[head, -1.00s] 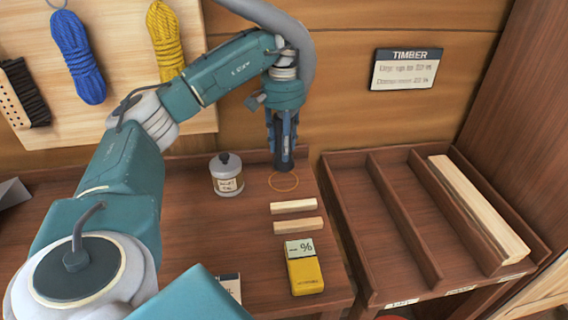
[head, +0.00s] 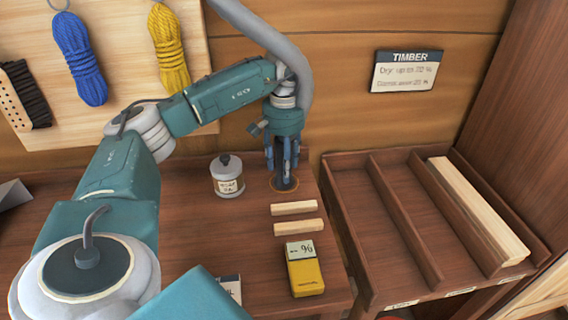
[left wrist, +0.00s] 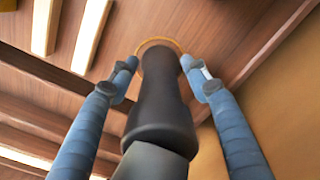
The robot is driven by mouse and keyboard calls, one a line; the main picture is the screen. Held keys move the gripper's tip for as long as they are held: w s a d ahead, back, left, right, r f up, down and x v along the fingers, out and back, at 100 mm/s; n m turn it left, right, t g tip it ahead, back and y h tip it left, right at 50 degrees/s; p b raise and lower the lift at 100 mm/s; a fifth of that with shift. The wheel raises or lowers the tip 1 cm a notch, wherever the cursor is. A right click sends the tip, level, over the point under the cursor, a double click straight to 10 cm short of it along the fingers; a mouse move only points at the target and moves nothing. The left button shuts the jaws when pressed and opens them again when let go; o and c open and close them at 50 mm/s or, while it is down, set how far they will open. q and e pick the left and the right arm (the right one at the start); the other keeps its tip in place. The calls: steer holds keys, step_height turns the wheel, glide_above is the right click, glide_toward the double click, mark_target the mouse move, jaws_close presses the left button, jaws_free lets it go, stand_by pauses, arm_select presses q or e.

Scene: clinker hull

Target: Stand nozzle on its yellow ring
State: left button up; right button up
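The dark nozzle (left wrist: 160,100) stands between the fingers of my left gripper (head: 283,165), its far end inside the yellow ring (left wrist: 160,42) on the bench. In the head view the nozzle is mostly hidden by the fingers, and its dark lower end (head: 285,185) shows within the ring. My left gripper is open, with a finger on each side of the nozzle and gaps visible between in the left wrist view (left wrist: 160,72). My right gripper is not in view.
A labelled white jar (head: 227,177) stands left of the gripper. Two pale wood strips (head: 295,208) and a yellow moisture meter (head: 304,270) lie in front. A divided timber rack (head: 400,220) stands to the right. The back wall is close behind.

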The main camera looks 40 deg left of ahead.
mark_target(279, 146)
arm_select(q)
steer(key=shift+r, duration=0.25)
step_height(279, 146, up, 11)
steer(key=shift+f+p, duration=0.1)
steer(key=shift+p, duration=0.2)
steer(key=shift+r, duration=0.55)
